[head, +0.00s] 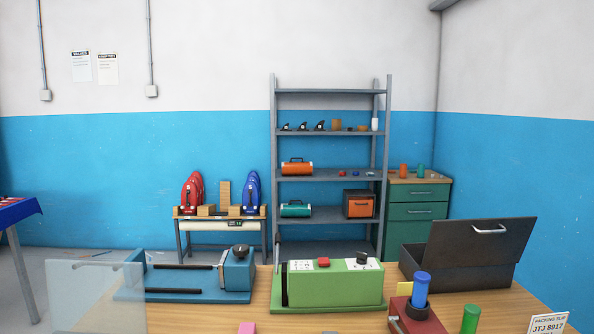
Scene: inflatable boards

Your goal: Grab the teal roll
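A teal roll (296,209) with a dark carry handle lies on a lower shelf of the grey metal rack (323,179) against the far wall. An orange roll (297,168) of like shape lies on the shelf above it. A small teal cylinder (421,170) also stands on the green drawer cabinet (416,213). Neither of my grippers shows in the head view.
A wooden table in front carries a blue device (237,272), a green machine (335,285), an open dark case (460,262) and a red block with a blue cylinder (421,289). An orange-fronted box (359,204) sits right of the teal roll. A clear panel (96,296) stands front left.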

